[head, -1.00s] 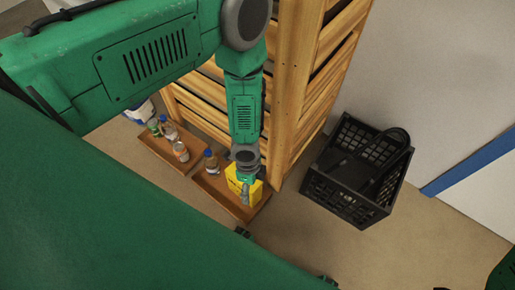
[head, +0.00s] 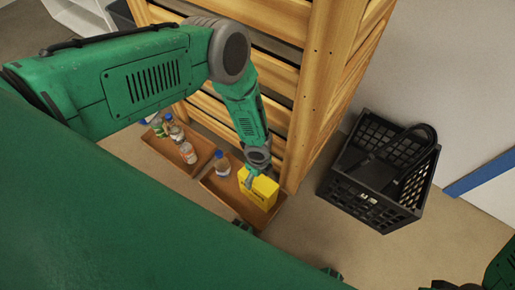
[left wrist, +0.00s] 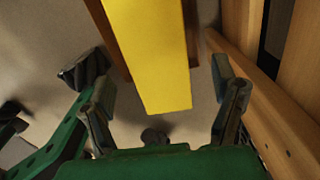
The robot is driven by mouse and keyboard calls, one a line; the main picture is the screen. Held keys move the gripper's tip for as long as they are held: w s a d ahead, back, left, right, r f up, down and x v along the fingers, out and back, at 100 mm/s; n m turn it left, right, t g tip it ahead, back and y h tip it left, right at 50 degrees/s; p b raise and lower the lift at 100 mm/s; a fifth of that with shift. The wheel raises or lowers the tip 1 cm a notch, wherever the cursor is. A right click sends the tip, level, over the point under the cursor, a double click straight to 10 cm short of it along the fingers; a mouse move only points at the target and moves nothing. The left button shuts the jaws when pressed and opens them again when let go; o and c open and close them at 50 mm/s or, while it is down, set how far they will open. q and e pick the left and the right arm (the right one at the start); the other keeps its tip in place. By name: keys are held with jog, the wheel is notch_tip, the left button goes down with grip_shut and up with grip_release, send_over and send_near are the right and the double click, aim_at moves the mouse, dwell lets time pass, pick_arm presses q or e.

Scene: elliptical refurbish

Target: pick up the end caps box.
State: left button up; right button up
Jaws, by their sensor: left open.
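The end caps box, a yellow box (head: 262,191), stands at the right end of a brown tray on the floor. In the left wrist view the box (left wrist: 150,45) reaches down from the top edge between my two fingers. My left gripper (head: 251,178) is at the box in the head view, and its fingertips are hidden or too small to tell there. In the left wrist view my left gripper (left wrist: 155,72) is open, with a visible gap on each side of the box. Part of my right arm shows at the lower right corner; its jaws are not clear.
The brown tray (head: 238,212) also holds a bottle (head: 222,166). A second tray (head: 160,144) with several bottles lies to its left. A wooden rack (head: 300,75) stands close behind. A black crate (head: 375,205) is at the right, with bare floor between.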

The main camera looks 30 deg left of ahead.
aim_at(258, 179)
pick_arm(q)
notch_tip(258, 179, down, 4)
jog(key=shift+f+b, duration=0.25)
jog(key=shift+b, duration=0.95)
jog(key=shift+r, duration=0.1)
jog(key=c, duration=1.8)
